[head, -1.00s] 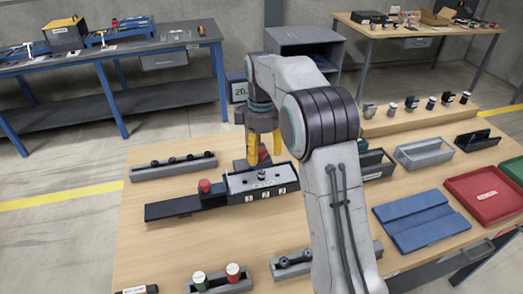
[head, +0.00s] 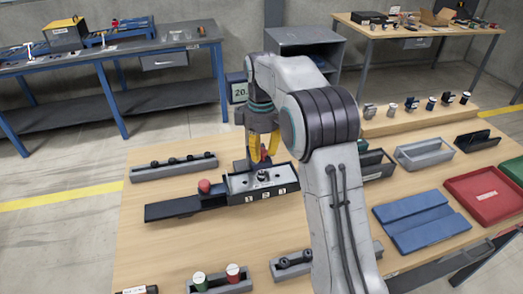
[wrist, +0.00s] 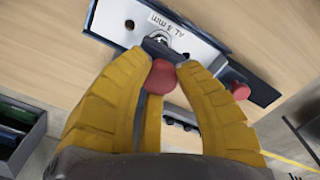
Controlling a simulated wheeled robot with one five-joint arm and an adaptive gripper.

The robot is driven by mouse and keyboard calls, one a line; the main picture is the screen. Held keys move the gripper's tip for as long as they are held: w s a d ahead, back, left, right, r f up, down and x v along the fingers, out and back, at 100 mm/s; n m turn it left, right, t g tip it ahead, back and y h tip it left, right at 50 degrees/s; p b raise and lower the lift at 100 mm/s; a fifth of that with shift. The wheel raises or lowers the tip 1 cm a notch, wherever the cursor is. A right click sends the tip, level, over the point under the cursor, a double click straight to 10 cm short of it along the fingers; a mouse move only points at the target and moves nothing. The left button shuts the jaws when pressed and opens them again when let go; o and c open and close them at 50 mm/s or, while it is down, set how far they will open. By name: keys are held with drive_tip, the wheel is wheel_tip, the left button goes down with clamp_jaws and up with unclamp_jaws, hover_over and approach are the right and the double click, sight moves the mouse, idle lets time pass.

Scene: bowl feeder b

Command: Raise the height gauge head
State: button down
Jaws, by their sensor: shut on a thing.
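The gauge stands mid-table: a dark base with a numbered front (head: 265,196), a pale plate (wrist: 178,32) marked "AL 4 MM", and a dark bar (head: 165,209) reaching left. A red knob (wrist: 160,78) sits by a small dark piece (wrist: 163,50) above the plate, apparently the gauge head. My gripper (head: 266,153) has its yellow fingers shut on this knob from either side; the knob's shaft is mostly hidden. A second red knob (head: 204,186) stands on the bar left of the plate and also shows in the wrist view (wrist: 240,92).
A grey rack with dark pieces (head: 174,169) lies behind left. A holder with green and red-topped cylinders (head: 217,288) is in front. A blue tray (head: 421,212) and red tray (head: 486,194) lie right. Bare wood (head: 155,250) shows front left.

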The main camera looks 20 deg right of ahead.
wheel_tip(320, 180, up, 5)
drive_tip(key=p, duration=0.4)
drive_tip(key=shift+f, duration=0.3)
drive_tip(key=c, duration=0.9)
unclamp_jaws()
drive_tip(key=shift+o, duration=0.2)
wheel_tip(320, 180, up, 12)
